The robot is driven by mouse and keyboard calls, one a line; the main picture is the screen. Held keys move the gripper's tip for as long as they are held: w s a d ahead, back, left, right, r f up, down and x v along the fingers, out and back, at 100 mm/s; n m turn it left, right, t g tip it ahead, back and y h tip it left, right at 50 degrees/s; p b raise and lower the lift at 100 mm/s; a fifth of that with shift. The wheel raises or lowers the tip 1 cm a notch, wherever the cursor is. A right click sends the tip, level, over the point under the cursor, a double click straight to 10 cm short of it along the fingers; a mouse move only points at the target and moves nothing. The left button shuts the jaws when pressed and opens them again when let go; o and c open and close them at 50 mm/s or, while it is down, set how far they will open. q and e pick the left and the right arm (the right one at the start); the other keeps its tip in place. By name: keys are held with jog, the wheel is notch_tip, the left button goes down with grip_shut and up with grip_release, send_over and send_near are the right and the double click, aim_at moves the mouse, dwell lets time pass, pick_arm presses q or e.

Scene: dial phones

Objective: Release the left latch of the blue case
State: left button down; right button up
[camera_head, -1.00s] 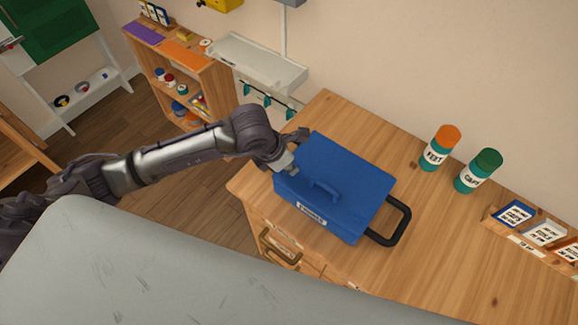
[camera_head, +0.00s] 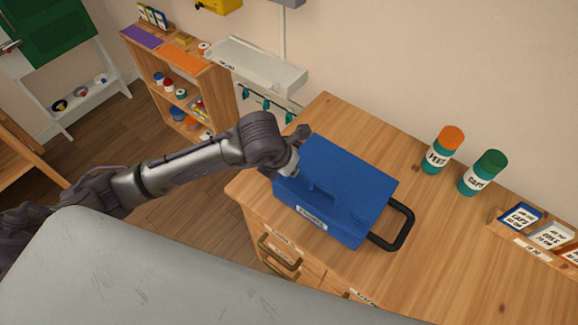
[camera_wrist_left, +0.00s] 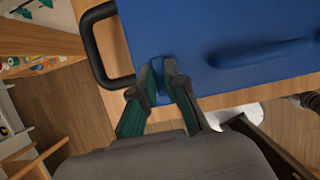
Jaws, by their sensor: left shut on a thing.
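The blue case (camera_head: 345,180) lies on the wooden cabinet top, with a white label (camera_head: 312,219) on its near side and a black handle (camera_head: 402,226) at its right. My left gripper (camera_head: 292,160) is at the case's left end in the head view, its fingertips hard to see there. In the left wrist view my left gripper (camera_wrist_left: 160,85) is shut on a small blue piece at the case's edge, apparently the left latch (camera_wrist_left: 164,86). The fingers cover its sides, so whether it is released cannot be told. My right gripper is in no view.
A bottle with an orange lid (camera_head: 443,150) and one with a green lid (camera_head: 483,173) stand behind the case to the right. Small labelled boxes (camera_head: 535,228) stand further right. The cabinet top (camera_head: 445,265) is clear in front of them.

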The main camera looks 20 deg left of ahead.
pick_arm(q)
jog(key=c, duration=1.2)
grip_release()
jog(key=v, duration=1.2)
